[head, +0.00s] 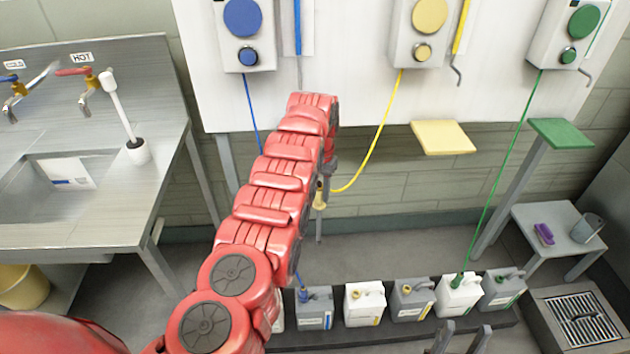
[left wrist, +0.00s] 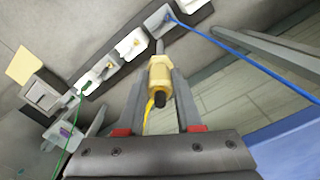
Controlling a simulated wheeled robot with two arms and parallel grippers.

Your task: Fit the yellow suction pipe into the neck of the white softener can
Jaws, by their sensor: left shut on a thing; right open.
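The yellow suction pipe (head: 320,199) hangs upright in the head view, its grey tube pointing down. Its yellow head also shows in the left wrist view (left wrist: 160,74). My left gripper (left wrist: 160,70) is shut on that head; in the head view my red arm mostly hides this gripper. A white can with a yellow neck (head: 364,303) stands in the floor row, below and to the right of the pipe. It also shows in the left wrist view (left wrist: 131,43). The pipe is apart from it, well above the row. My right gripper (head: 463,341) is open and empty at the bottom edge.
A grey can with a blue pipe (head: 315,308) and a grey yellow-necked can (head: 412,299) flank the white one. A white can with a green pipe (head: 460,294) stands further right. The yellow hose (head: 384,130) hangs from the wall pump. A sink bench (head: 150,190) is left.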

